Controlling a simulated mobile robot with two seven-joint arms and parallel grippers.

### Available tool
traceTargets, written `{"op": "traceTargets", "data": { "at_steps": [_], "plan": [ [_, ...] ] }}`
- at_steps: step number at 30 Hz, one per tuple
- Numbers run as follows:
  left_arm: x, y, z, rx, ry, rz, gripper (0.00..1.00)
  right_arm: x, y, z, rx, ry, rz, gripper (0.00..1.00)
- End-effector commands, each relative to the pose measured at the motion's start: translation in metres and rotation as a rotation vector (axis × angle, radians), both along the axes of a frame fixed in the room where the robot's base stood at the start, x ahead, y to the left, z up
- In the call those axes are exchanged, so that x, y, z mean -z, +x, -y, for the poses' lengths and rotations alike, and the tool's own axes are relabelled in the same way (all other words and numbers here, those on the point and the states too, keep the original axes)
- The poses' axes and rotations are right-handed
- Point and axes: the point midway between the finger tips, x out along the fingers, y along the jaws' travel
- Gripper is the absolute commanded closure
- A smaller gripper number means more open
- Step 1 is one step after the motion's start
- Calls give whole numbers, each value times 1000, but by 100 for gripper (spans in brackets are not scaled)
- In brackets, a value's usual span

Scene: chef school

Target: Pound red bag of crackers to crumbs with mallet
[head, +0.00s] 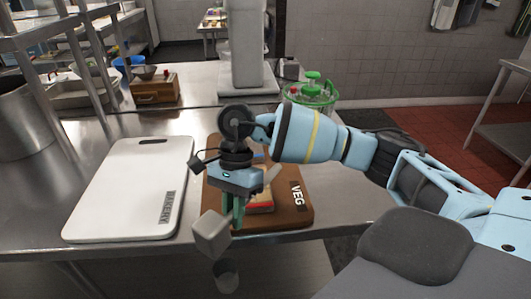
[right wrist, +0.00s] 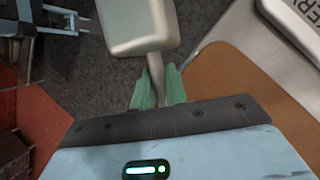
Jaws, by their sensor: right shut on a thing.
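My right gripper (head: 236,212) is over the brown VEG cutting board (head: 297,216) and points down. Its green fingers are shut on the handle of a grey mallet. The mallet's blocky head (head: 212,236) hangs at the board's front left corner, by the counter's front edge. The right wrist view shows the mallet head (right wrist: 138,25) beyond the fingers (right wrist: 159,88), with floor behind it. A red and pale packet (head: 262,203), seemingly the cracker bag, lies on the board, largely hidden behind the gripper. My left gripper is not in view.
A white BAKERY board (head: 128,190) lies to the left. A green-rimmed container (head: 311,92) and a tall grey appliance (head: 247,50) stand behind. A wooden box (head: 155,90) is at the back left. Bare steel counter shows between the boards and the back.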

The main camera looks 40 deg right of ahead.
Motion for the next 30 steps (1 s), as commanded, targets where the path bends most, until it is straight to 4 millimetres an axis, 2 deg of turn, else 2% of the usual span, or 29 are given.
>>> {"op": "traceTargets", "data": {
  "at_steps": [3,8,18,24,30],
  "plan": [
    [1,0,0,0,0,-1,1,-6,12,11,278,4,-1,100],
    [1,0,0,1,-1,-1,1,-16,28,31,643,3,2,100],
    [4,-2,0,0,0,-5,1,-38,54,87,1394,3,5,100],
    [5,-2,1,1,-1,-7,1,-49,62,119,1735,4,6,100],
    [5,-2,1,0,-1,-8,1,-54,64,136,1898,3,4,100]
  ]
}}
